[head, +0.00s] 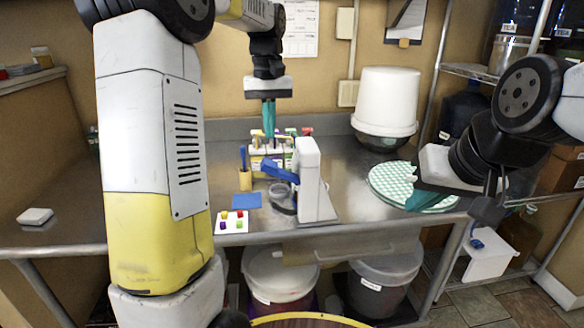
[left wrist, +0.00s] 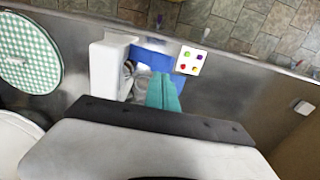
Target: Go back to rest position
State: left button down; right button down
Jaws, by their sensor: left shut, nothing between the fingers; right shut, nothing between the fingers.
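My left gripper (head: 268,134) hangs over the back of the steel table, its teal fingers pointing down and shut with nothing in them. It is above and behind a white device with a blue lever (head: 311,180), near a rack of colourful-capped bottles (head: 272,158). In the left wrist view the shut teal fingers (left wrist: 163,92) show beside the white device (left wrist: 106,66). My right gripper (head: 428,198) is low at the right, its teal fingers shut and empty, in front of the green checkered round mat (head: 385,181). Whether it touches the mat I cannot tell.
A white bucket (head: 387,98) stands upside down on a dark bowl at the back right. A card with coloured dots (head: 231,222) and a blue pad (head: 247,200) lie near the front edge. Lidded buckets (head: 281,275) stand under the table. The table's left part is mostly clear.

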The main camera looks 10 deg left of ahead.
pick_arm(q)
jog(key=s+d+f+m+t+h, duration=0.2)
jog(key=s+t, duration=0.4)
jog(key=s, duration=1.8)
jog(key=shift+s+m, duration=0.15)
jog(key=shift+m, duration=0.75)
jog(key=shift+d+f, duration=0.1)
